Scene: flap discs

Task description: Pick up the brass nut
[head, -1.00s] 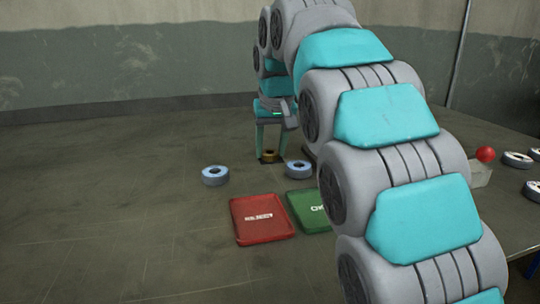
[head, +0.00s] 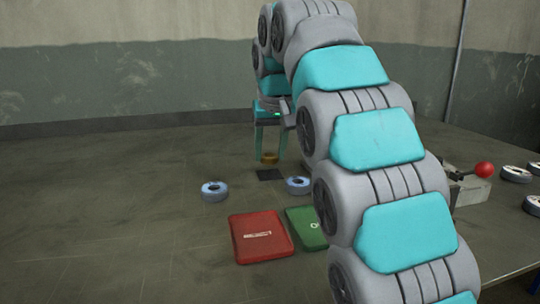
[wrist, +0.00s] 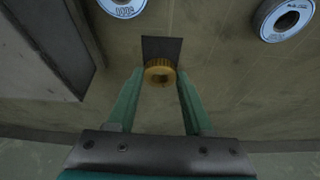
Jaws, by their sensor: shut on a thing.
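The brass nut (head: 269,158) is a small gold ring with a ribbed rim. It sits between the fingertips of my gripper (head: 268,154), a little above a dark square pad (head: 270,174). In the wrist view the nut (wrist: 160,73) shows between the two green fingers of my gripper (wrist: 160,76), with the pad (wrist: 162,46) behind it. The gripper is shut on the nut and points down. The fingers cover part of the nut's sides.
Blue-grey flap discs lie left (head: 215,191) and right (head: 298,185) of the pad. A red tray (head: 261,238) and a green tray (head: 306,228) lie nearer. A red-knobbed device (head: 472,188) and more discs (head: 516,174) are at right. The left of the table is clear.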

